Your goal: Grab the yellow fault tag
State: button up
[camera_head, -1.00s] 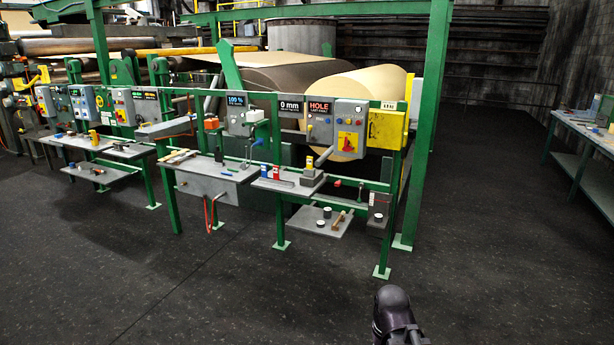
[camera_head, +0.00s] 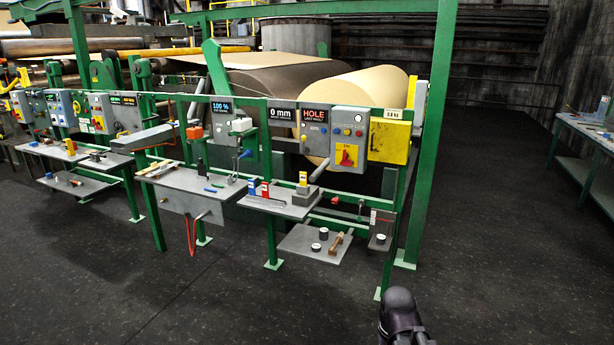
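A small upright yellow piece (camera_head: 303,179), which looks like the yellow fault tag, stands at a grey block with a lever (camera_head: 306,195) on the right-hand grey shelf (camera_head: 285,209). A blue tag (camera_head: 251,187) and a red tag (camera_head: 265,189) stand in a grey rack to its left on the same shelf. Any writing on them is too small to read. A dark rounded part of my arm shows at the bottom right of the middle, well short of the shelf. My gripper is not in view.
A lower shelf (camera_head: 305,244) with dark cylinders and a wooden-handled tool juts out below. Green posts (camera_head: 428,150) and rails frame the station. A yellow box (camera_head: 389,140) hangs at right. A blue-grey table (camera_head: 590,145) stands far right. The dark floor in front is clear.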

aim_at(302, 175)
jog(key=u, duration=0.05)
jog(key=i, duration=0.8)
jog(key=u, duration=0.45)
jog(key=i, duration=1.5)
jog(key=u, duration=0.3)
